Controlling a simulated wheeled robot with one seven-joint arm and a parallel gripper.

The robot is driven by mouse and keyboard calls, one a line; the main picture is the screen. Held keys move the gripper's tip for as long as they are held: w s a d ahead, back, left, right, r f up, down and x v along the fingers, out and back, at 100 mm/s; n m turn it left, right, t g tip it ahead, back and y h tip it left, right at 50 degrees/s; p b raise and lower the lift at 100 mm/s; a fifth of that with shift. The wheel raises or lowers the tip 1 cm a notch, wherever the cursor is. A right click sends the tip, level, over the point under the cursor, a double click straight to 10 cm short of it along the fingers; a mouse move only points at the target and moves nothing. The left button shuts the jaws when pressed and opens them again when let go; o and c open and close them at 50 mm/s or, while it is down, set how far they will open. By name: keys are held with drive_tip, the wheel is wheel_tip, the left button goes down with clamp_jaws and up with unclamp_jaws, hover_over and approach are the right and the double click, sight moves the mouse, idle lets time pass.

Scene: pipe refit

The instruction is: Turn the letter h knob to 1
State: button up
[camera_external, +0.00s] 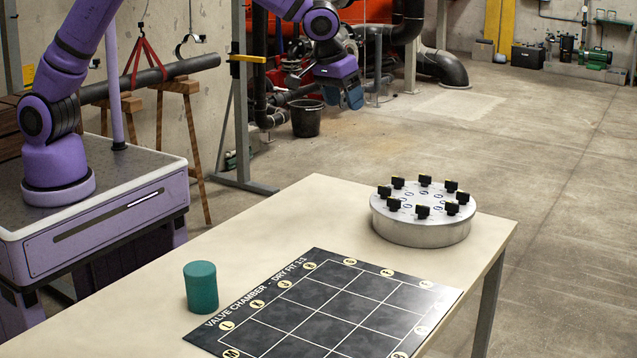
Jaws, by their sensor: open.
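A round silver metal drum (420,228) stands on the far right part of the table. Several black knobs stand in a ring on its top, among them one at the front (422,211). Small blue-ringed marks lie inside the ring of knobs. The letters and numbers are too small to read, so I cannot tell which knob is h or where it points. My gripper (352,100) is blue, open and empty. It hangs in the air, up and to the left of the drum in the picture, well apart from the knobs.
A black gridded board (335,308) with round letter labels lies flat on the cream table (275,225). A teal cylinder (201,288) stands upright at its left. The table between drum and board is bare. Pipes, trestles and a black bucket (306,118) are behind.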

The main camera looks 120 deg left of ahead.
sight(384, 187)
drive_tip(key=a+f+n, duration=0.1)
drive_tip(key=a+f, duration=0.5)
drive_tip(key=f, duration=0.2)
drive_tip(key=a+f+n+g, duration=0.1)
drive_tip(key=a+f, duration=0.5)
drive_tip(key=f, duration=0.3)
drive_tip(key=w+a+f+n+y, duration=0.1)
drive_tip(key=a+f, duration=0.5)
drive_tip(key=f, duration=0.3)
drive_tip(key=shift+a+f+g, duration=0.1)
drive_tip(key=shift+a+g, duration=0.2)
drive_tip(key=shift+g, duration=0.1)
drive_tip(key=c, duration=0.9)
